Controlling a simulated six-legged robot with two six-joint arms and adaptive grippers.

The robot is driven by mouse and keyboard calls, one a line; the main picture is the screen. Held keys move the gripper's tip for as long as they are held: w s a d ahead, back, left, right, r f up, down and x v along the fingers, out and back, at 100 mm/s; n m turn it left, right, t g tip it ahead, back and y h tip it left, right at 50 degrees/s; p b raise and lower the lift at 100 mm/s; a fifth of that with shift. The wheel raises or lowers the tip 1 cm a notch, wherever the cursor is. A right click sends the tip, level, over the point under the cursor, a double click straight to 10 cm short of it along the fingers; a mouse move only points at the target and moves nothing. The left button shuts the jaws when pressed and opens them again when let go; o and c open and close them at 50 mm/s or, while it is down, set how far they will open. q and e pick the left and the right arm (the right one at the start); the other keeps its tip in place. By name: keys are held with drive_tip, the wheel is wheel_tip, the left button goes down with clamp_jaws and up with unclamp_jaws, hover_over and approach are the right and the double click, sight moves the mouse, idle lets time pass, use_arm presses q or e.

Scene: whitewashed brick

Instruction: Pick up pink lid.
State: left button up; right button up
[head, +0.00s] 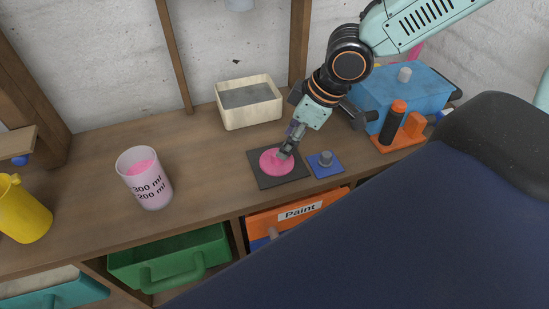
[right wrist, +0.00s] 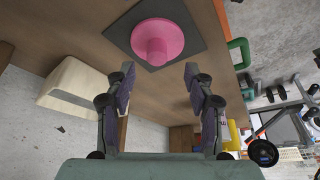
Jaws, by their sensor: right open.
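The pink lid (head: 272,165) is a round disc lying on a dark square mat (head: 263,183) on the wooden bench. In the right wrist view the lid (right wrist: 140,27) shows a raised round knob at its centre. My right gripper (head: 287,151) comes down from the upper right, with its fingertips over the lid and partly covering it in the head view. In the right wrist view the gripper (right wrist: 159,76) is open and empty, its two fingers apart with the lid just beyond the tips. The left gripper is not in view.
A pink-filled measuring cup (head: 148,180) stands left on the bench (head: 215,178). A cream box (head: 249,115) is behind. A blue mat with a grey knobbed piece (head: 326,160) lies right of the lid. A blue box (head: 420,92) and an orange holder (head: 398,138) stand further right.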

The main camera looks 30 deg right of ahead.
sight(271, 165)
drive_tip(key=shift+s+f, duration=0.15)
drive_tip(key=shift+f, duration=0.25)
drive_tip(key=x, duration=0.2)
drive_tip(key=b+x, duration=0.1)
drive_tip(key=x, duration=0.1)
drive_tip(key=shift+w+f, duration=0.3)
drive_tip(key=shift+w, duration=0.15)
drive_tip(key=shift+s+a+f, duration=0.1)
drive_tip(key=shift+f, duration=0.1)
drive_tip(key=shift+w, duration=0.25)
drive_tip(key=shift+c, duration=1.1)
drive_tip(key=shift+s, duration=0.2)
drive_tip(key=c, duration=0.5)
clamp_jaws()
